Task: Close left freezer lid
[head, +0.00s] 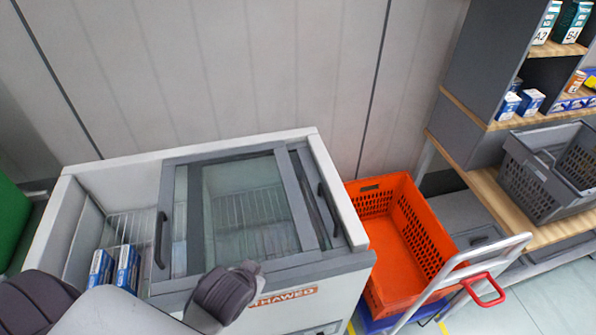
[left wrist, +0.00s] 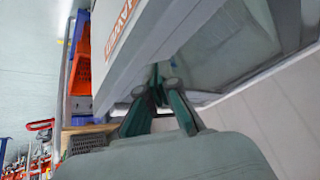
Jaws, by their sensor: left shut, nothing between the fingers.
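The chest freezer (head: 340,285) stands against the wall in the head view. Its left end is uncovered, showing a wire basket and blue boxes (head: 115,268) inside. The left freezer lid (head: 180,225), a glass pane in a grey frame with a dark handle (head: 161,240), lies slid to the right, overlapping the right lid (head: 318,205) region. My left arm comes in from the lower left over the freezer's front edge. Its fingers are not distinguishable there. In the left wrist view my left gripper (left wrist: 158,88) is shut and empty, close to the freezer's edge. My right gripper is in no view.
An orange tote (head: 385,225) on a cart with a red handle (head: 484,290) stands right of the freezer. Shelves with a grey crate (head: 535,190) and small boxes are at the far right. A wall is behind, and a green object (head: 12,225) is at the left edge.

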